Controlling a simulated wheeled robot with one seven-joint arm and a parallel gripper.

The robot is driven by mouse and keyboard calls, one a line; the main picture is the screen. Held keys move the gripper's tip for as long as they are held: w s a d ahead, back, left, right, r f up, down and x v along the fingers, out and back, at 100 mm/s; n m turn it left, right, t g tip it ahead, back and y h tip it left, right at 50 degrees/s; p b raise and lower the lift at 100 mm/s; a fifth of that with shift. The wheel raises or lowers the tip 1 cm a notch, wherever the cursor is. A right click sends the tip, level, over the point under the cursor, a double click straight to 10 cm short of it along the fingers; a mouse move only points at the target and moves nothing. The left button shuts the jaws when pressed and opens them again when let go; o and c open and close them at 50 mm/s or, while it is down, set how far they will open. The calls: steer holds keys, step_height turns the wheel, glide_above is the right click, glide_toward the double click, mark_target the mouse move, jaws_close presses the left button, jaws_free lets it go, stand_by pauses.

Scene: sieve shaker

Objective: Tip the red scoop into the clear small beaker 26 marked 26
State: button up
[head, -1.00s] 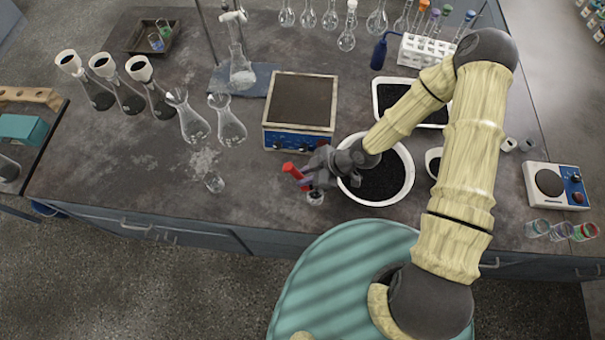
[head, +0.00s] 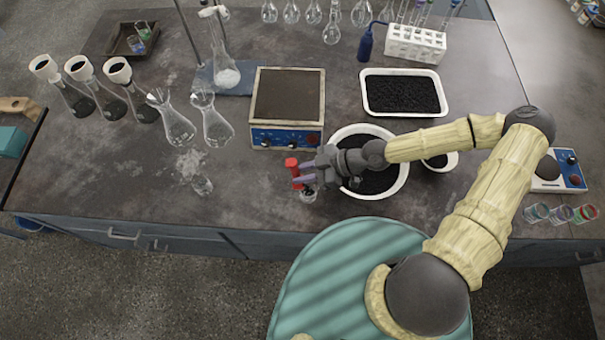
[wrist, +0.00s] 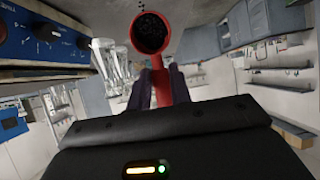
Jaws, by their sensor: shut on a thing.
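My gripper (head: 305,174) is shut on the red scoop (head: 292,166), near the front edge of the bench. In the wrist view the scoop's red bowl (wrist: 150,34) faces the camera with dark granules in it, and its handle runs down between the fingers. A clear small beaker (head: 308,194) stands on the bench just below my gripper, partly hidden by it. I cannot read a number 26 on either.
A white bowl of dark granules (head: 402,178) sits right of the gripper, under my arm. A hotplate (head: 287,137) stands behind, and a white tray of granules (head: 440,111) at the back right. Glass flasks (head: 215,128) stand left.

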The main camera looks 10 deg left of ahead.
steer(key=shift+w+d+f+y+b, duration=0.2)
steer(key=shift+d+y+b, duration=0.1)
steer(key=shift+b, duration=1)
steer(key=shift+w+d+b, duration=0.1)
steer(key=shift+d+b, duration=0.1)
steer(key=shift+b, duration=0.8)
steer(key=y+b, duration=0.1)
steer(key=b, duration=0.2)
steer(key=d+y+b, duration=0.1)
steer(key=b, duration=0.1)
steer(key=y+b, duration=0.1)
steer(key=b, duration=0.2)
steer(key=shift+w+d+f+g+b, duration=0.2)
steer(key=shift+d+f+g+b, duration=0.05)
steer(key=shift+d+g+b, duration=0.1)
steer(key=shift+d+y+b, duration=0.15)
steer(key=shift+y+b, duration=0.35)
steer(key=shift+b, duration=0.5)
steer(key=shift+d+b, duration=0.1)
steer(key=shift+b, duration=0.25)
steer(key=shift+w+d+r+b, duration=0.1)
steer(key=shift+d+b, duration=0.05)
steer(key=shift+b, duration=0.25)
steer(key=shift+r, duration=0.1)
